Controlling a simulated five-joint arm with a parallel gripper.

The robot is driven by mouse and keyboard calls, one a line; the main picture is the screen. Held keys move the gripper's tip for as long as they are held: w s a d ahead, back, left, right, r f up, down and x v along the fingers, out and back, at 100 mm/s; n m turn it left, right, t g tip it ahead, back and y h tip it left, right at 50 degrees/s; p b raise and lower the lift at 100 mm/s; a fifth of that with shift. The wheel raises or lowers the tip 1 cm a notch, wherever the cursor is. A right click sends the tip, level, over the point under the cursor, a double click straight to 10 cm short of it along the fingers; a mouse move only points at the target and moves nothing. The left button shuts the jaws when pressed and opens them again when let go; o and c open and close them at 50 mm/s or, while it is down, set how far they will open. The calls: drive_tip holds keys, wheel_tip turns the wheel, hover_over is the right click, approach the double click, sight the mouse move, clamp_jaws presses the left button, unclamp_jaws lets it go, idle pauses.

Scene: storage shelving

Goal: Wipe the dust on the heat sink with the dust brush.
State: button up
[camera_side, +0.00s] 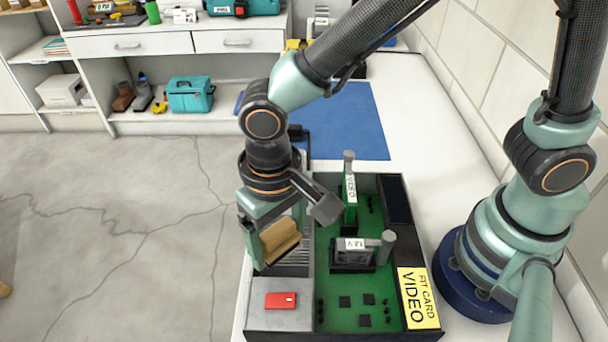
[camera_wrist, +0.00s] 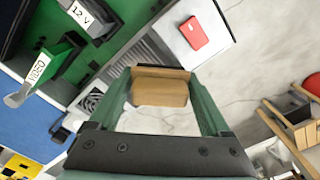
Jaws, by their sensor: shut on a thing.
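My gripper (camera_side: 277,240) is shut on the dust brush (camera_side: 282,234), a tan wooden block; the brush also shows between the fingers in the wrist view (camera_wrist: 160,92). The brush is over the left side of the open case, above the heat sink (camera_side: 298,260), a grey finned block. Its fins show beyond the brush in the wrist view (camera_wrist: 146,47). The gripper and brush hide part of the fins. I cannot tell whether the brush touches them, and no dust can be made out.
The case holds a green board (camera_side: 338,311) with a card labelled VIDEO (camera_side: 350,203) and a part labelled 12 V (camera_side: 355,253). A red box (camera_side: 281,300) lies on the grey plate in front. A blue mat (camera_side: 358,125) lies behind. Concrete floor is left of the bench.

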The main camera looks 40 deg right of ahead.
sight(277, 228)
drive_tip(key=shift+r, duration=2.3)
drive_tip(key=w+d+r+m, duration=0.1)
drive_tip(key=w+d+m, duration=0.2)
drive_tip(key=d, duration=0.7)
drive_tip(key=w+d+r+m, duration=0.2)
drive_tip(key=w+d+m, duration=0.1)
drive_tip(key=d, duration=0.7)
drive_tip(key=w+d+r+m, duration=0.1)
drive_tip(key=w+d+m, duration=0.25)
drive_tip(key=d, duration=0.65)
drive_tip(key=shift+n, duration=0.25)
wheel_tip(277, 228, down, 19)
drive_tip(key=shift+r, duration=0.1)
